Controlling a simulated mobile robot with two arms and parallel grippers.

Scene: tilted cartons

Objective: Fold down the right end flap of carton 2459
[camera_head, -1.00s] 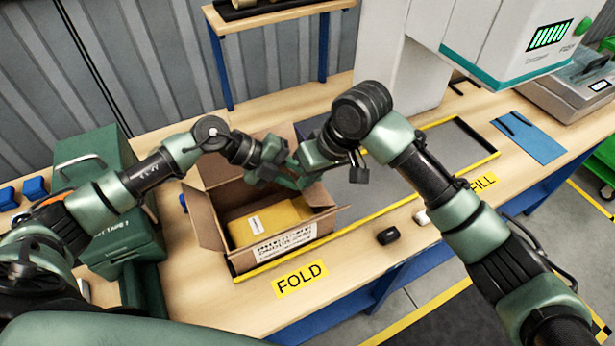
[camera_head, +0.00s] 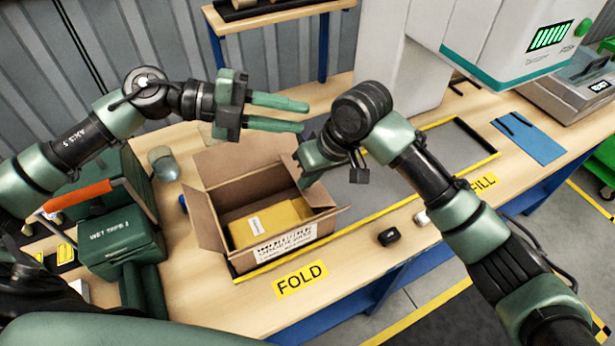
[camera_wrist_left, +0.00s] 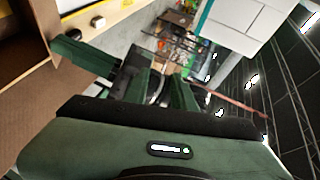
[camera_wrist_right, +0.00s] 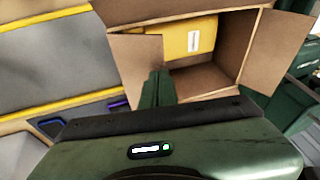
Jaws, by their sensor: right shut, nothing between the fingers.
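The open carton (camera_head: 211,228) stands on the bench with a yellow package (camera_head: 262,226) inside and a printed white label on its front. Its right end flap (camera_head: 328,216) sticks outward; its left flap (camera_head: 203,213) and back flap (camera_head: 245,158) are also open. The carton number is not readable. My right gripper (camera_head: 305,184) is shut and empty, close over the carton's right side; in the right wrist view its fingers (camera_wrist_right: 157,88) overlap the edge of a brown flap (camera_wrist_right: 140,55). My left gripper (camera_head: 306,116) is open and empty, above and behind the carton.
A green tape box (camera_head: 118,238) with an orange handle stands left of the carton. A small black object (camera_head: 388,237) lies near the front edge. A white machine (camera_head: 500,40) rises at the back right. The grey mat (camera_head: 380,185) right of the carton is clear.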

